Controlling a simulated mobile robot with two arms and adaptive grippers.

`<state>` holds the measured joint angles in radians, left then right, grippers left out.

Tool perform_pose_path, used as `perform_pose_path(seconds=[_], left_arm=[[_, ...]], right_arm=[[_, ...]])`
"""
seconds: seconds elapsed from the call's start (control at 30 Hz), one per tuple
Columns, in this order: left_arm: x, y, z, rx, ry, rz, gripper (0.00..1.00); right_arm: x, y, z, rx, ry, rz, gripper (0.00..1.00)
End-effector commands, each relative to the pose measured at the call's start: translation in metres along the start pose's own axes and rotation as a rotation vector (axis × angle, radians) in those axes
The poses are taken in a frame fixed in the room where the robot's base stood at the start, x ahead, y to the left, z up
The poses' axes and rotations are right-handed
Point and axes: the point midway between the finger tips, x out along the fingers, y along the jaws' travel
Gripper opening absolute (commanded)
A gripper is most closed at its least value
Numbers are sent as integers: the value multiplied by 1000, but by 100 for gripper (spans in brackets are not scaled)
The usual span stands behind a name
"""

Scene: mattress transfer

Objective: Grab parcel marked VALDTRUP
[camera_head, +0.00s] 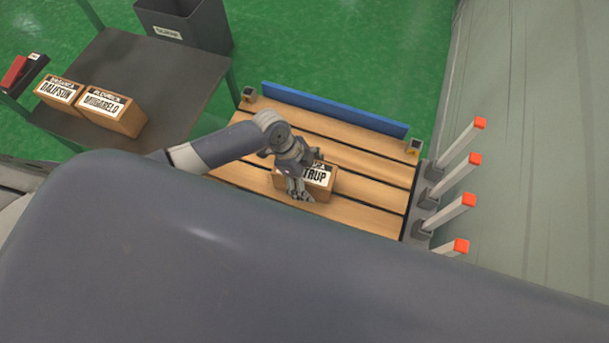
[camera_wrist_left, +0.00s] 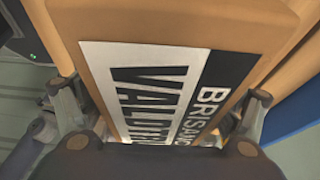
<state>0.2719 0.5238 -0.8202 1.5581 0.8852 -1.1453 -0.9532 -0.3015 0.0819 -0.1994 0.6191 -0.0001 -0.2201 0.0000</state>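The parcel marked VALDTRUP is a brown box (camera_head: 322,189) with a black-and-white label, lying on the slatted wooden platform (camera_head: 365,216). In the head view only the end of its name shows beside my left gripper (camera_head: 308,172), which is over the parcel. In the left wrist view the parcel (camera_wrist_left: 170,30) fills the middle, with "BRISANS" and part of "VALDTRUP" readable. The fingers of my left gripper (camera_wrist_left: 160,95) stand on opposite sides of it, close to its sides. I cannot tell whether they press on it. My right gripper is not in view.
A blue rail (camera_head: 330,109) edges the platform's far side. Several orange-tipped posts (camera_head: 455,148) line its right side.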

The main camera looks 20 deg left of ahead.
Motion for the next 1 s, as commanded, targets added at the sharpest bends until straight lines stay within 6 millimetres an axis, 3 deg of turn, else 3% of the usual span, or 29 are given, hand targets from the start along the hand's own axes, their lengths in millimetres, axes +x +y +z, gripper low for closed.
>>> perform_pose_path(seconds=[0.03,0.23,0.67,0.97,1.0], left_arm=[[0,0,0,0,0,0,69],[0,0,0,0,0,0,25],[-7,-1,-4,1,2,-2,24],[-42,-1,-17,3,2,-4,24],[-40,10,-12,0,-1,2,24]], right_arm=[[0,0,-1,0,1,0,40],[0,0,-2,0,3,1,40],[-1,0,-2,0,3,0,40],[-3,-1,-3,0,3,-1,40],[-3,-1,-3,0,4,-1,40]])
